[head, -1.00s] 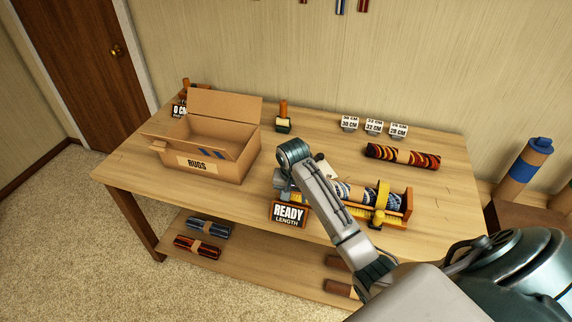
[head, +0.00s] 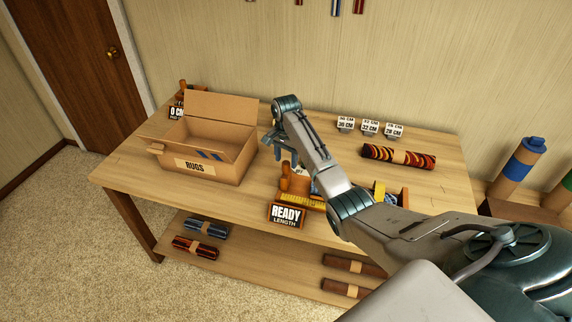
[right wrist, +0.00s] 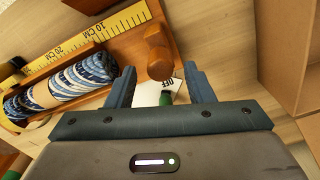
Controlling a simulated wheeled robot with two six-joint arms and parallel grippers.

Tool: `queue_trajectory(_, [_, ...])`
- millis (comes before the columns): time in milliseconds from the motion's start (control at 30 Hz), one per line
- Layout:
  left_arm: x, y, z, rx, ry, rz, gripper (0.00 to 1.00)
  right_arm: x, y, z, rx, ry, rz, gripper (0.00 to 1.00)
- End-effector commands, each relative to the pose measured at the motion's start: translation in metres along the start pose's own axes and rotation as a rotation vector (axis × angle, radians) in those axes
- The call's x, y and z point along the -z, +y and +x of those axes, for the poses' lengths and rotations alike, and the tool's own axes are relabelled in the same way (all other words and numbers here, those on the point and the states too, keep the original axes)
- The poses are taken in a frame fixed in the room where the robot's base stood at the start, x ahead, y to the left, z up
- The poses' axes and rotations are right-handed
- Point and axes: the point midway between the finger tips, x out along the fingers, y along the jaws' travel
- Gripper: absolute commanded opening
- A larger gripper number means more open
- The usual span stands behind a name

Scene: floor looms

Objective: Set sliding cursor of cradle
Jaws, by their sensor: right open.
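The cradle (head: 404,196) is a wooden trough with a yellow ruler (head: 301,199) along its front, on the table. My right arm hides its middle. A yellow piece that looks like the sliding cursor (head: 379,188) shows toward its right end. A blue-and-white rolled rug (right wrist: 70,85) lies in the cradle in the right wrist view. A brown wooden post (right wrist: 158,50) stands at the cradle's end, near a white tag marked OFF (right wrist: 147,93). My right gripper (head: 279,148) is open and empty, above and behind the cradle's left end; its fingers also show in the right wrist view (right wrist: 160,88).
A READY LENGTH sign (head: 286,214) stands at the cradle's front left. An open RUGS box (head: 218,168) is to the left. Bare tabletop lies between box and cradle.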

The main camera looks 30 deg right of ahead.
Motion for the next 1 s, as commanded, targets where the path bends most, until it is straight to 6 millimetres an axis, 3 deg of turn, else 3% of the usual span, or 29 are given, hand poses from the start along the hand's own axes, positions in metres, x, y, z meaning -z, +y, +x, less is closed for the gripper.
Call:
queue_trajectory(233, [0.001, 0.0, -0.007, -0.001, 0.0, 0.0, 0.75, -0.001, 0.0, 0.033, -0.001, 0.0, 0.0, 0.48])
queue_trajectory(600, [0.001, 0.001, -0.007, -0.001, 0.001, -0.001, 0.75, -0.001, 0.0, 0.041, 0.0, 0.001, -0.001, 0.48])
queue_trajectory(633, [0.001, 0.001, -0.007, -0.001, 0.001, -0.001, 0.75, -0.001, 0.0, 0.041, 0.0, 0.001, -0.001, 0.46])
queue_trajectory(867, [0.001, 0.001, -0.007, -0.002, 0.001, -0.001, 0.75, -0.001, 0.0, 0.041, 0.0, 0.001, -0.001, 0.01])
queue_trajectory(1000, [0.001, 0.001, -0.007, -0.002, 0.001, -0.001, 0.75, 0.0, 0.0, 0.041, 0.0, 0.001, -0.001, 0.0])
